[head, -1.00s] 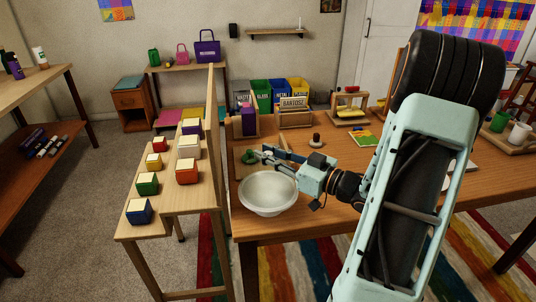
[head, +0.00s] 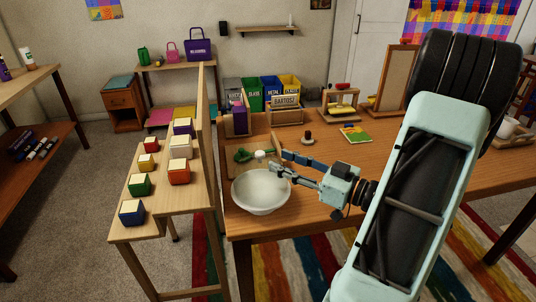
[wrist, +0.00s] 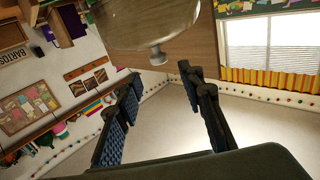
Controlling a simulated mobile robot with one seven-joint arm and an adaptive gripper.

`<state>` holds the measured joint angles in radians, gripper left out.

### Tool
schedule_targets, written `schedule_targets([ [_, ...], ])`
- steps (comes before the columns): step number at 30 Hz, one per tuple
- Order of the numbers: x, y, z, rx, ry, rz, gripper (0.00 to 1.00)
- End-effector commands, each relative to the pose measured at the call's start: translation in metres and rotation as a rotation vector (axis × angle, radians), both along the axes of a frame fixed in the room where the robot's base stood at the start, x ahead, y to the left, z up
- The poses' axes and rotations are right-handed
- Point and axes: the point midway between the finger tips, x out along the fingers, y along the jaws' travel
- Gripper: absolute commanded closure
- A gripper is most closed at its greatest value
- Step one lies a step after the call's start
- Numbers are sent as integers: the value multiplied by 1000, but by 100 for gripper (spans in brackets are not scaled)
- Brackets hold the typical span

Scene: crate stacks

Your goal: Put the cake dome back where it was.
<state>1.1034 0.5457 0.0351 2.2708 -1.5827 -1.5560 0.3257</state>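I cannot make out what is under the dome.
A wooden tray (head: 271,145) with a green object (head: 242,154) is behind the dome. A stepped stand (head: 190,192) with several coloured blocks and a tall panel is close on the left. The table (head: 310,215) right of the dome is mostly clear.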

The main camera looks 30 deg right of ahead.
Motion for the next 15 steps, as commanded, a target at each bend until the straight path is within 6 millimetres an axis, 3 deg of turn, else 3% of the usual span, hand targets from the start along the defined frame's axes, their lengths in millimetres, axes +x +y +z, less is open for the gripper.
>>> schedule_targets([
  [6, -28, -16, 0, 0, 0, -2, 64],
  [15, -36, -20, 0, 0, 0, 0, 64],
])
